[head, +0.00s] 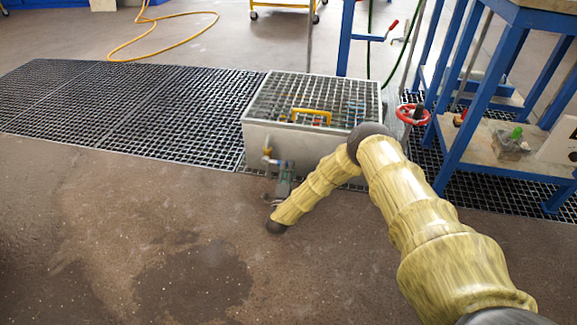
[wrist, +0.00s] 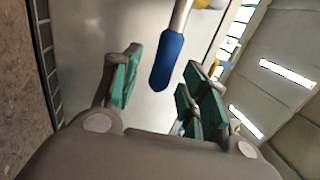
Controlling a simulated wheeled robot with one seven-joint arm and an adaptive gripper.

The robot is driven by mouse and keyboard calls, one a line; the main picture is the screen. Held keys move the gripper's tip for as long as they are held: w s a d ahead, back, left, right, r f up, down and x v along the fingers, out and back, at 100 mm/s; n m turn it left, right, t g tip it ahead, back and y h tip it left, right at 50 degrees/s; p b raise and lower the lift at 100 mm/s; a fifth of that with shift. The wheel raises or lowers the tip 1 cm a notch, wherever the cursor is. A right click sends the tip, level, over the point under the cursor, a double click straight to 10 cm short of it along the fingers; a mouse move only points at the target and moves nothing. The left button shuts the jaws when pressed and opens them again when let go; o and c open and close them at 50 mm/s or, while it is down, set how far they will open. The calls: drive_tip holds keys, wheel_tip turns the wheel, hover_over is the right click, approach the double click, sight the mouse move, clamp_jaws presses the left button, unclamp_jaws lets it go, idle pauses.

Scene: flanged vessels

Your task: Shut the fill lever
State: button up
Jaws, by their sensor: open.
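The lever (wrist: 168,62) has a blue grip on a bare metal stem and shows large in the wrist view. Its stem runs up to a brass-coloured part at the top edge, mostly cut off. My gripper (wrist: 160,78) is open, its green-padded fingers on either side of the grip's lower end. I see no clear contact between pads and grip. In the head view my gripper (head: 283,186) is low at the front left corner of the pale tank (head: 315,150). Brass and grey pipe fittings (head: 267,155) stand out from that corner just above it. The blue grip is hard to make out there.
The tank has a grated top with a yellow handle (head: 311,115). A red handwheel (head: 412,114) is at its right. A blue-framed bench (head: 480,90) stands at the right. Floor grating (head: 110,100) lies at left. The brown floor in front is clear, with damp patches.

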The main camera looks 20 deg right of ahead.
drive_tip(key=v, duration=0.9)
drive_tip(key=shift+f, duration=0.1)
idle(0.3)
